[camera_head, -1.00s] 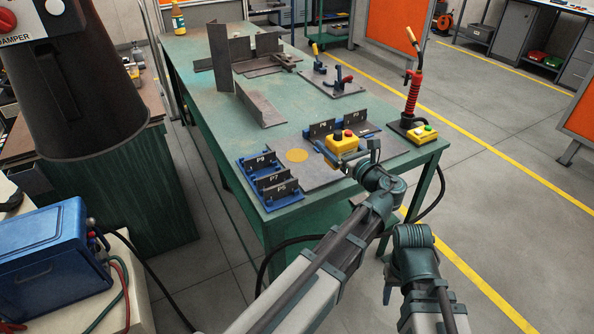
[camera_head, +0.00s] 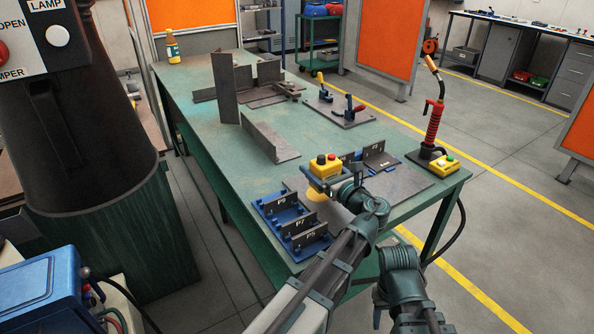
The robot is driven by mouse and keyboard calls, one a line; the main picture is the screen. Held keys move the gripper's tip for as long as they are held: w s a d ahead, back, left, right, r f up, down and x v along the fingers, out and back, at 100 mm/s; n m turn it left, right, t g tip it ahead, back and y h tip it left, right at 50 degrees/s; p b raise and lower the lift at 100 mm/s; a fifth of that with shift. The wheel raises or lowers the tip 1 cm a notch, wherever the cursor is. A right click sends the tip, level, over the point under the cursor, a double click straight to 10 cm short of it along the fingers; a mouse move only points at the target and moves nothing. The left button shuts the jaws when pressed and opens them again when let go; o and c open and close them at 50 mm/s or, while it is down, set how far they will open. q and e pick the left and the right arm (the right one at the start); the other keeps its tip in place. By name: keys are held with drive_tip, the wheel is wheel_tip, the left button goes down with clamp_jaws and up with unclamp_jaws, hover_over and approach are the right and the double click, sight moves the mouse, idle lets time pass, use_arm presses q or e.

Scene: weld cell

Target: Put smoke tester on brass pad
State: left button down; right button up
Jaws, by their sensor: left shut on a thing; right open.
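The smoke tester appears to be the yellow box (camera_head: 323,171) with a red and a black button on top. My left gripper (camera_head: 333,186) is shut on it and holds it above the near part of the green table. The brass pad (camera_head: 315,195) is a flat yellow disc on a grey plate, just below the box in the picture and partly covered by the box and gripper. I cannot tell the exact height of the box over the pad. My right arm is at the lower right, and its fingers do not show.
A blue rack with dark plates (camera_head: 290,220) stands left of the pad; another plate holder (camera_head: 372,158) is behind to the right. A red-handled torch (camera_head: 433,125) stands near a yellow button box (camera_head: 446,163) at the table's right. Angled steel pieces (camera_head: 270,140) lie farther back.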

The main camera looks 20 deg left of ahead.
use_arm(q)
drive_tip(key=shift+w+a, duration=0.15)
drive_tip(key=shift+a, duration=0.2)
use_arm(e)
drive_tip(key=shift+a, duration=0.3)
drive_tip(key=shift+w+a, duration=0.1)
drive_tip(key=shift+a, duration=0.05)
